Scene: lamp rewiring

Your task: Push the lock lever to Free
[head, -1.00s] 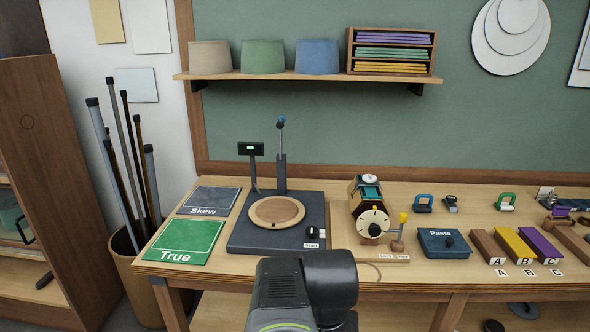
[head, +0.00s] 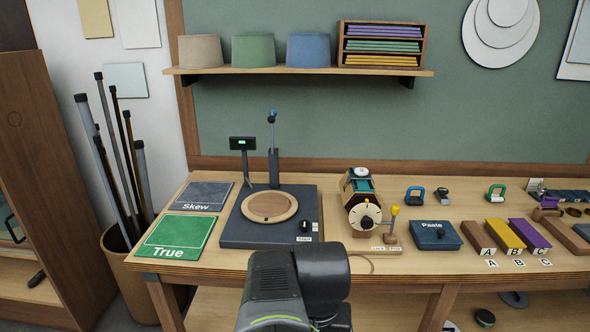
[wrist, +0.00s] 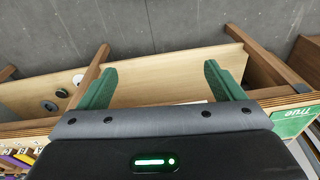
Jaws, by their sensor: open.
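The lock lever (head: 394,212) has a yellow knob and stands upright at the right of the dial device (head: 364,214) on the bench. Small labels sit on the base below it, reading something like Lock and Free; the text is too small to be sure which side it leans to. In the wrist view, my gripper (wrist: 160,88) has two green fingers spread wide with nothing between them. It points down past the bench front toward the lower shelf and floor, apart from the lever. In the head view the fingertips are hidden; only my arm shows at bottom middle.
A turntable base (head: 270,228) with an upright post is left of the device. The True mat (head: 175,238) and Skew mat (head: 204,196) lie farther left. A blue Paste box (head: 434,236) stands just right of the lever. The bench front edge (head: 400,270) is clear.

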